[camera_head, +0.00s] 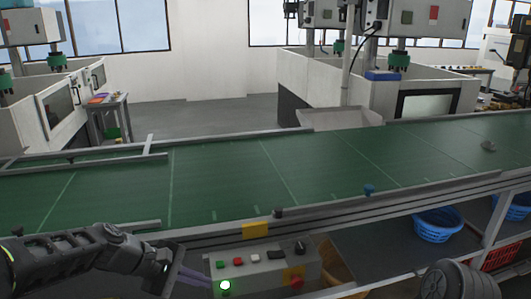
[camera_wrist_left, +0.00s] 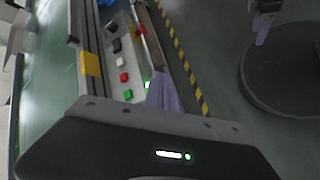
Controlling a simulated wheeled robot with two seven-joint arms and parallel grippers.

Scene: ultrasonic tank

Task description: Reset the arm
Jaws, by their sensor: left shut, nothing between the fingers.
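My left arm comes in from the left in the head view. Its left gripper (camera_head: 205,280) is shut and empty, with pale purple fingers at the left end of a grey control box (camera_head: 262,262). A bright green light (camera_head: 225,285) glows on the box's front. In the left wrist view the shut fingers (camera_wrist_left: 161,78) lie beside the box (camera_wrist_left: 137,58) and its buttons; I cannot tell whether they touch. My right gripper (camera_wrist_left: 263,30) shows at the top right of the left wrist view with a purple finger; its opening is unclear.
A green conveyor (camera_head: 230,180) with metal rails crosses the head view behind the box. A yellow block (camera_head: 255,231) sits on its near rail. Blue baskets (camera_head: 437,224) stand on a shelf below at right. Yellow-black floor tape (camera_wrist_left: 183,55) runs past the box.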

